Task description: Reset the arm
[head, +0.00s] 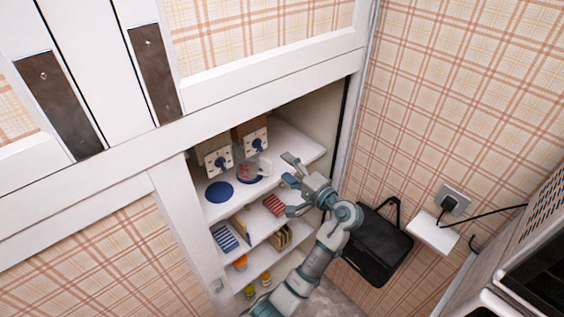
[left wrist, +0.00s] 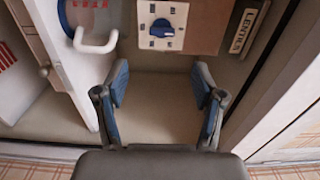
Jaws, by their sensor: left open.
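My left gripper (head: 289,169) is in front of the upper shelf of a white cabinet, at its right side. Its two blue-padded fingers are apart, and in the left wrist view the gap between the fingers (left wrist: 160,88) is empty. It holds nothing. My left arm reaches up to it from the bottom of the head view. My right gripper is not in view.
The white shelf (head: 290,142) carries boxes with blue dials (head: 255,142) and a mug, whose white handle (left wrist: 97,44) shows left of the fingers. Lower shelves hold a red-striped item (head: 274,205) and others. A black bag (head: 380,245) is right of my arm.

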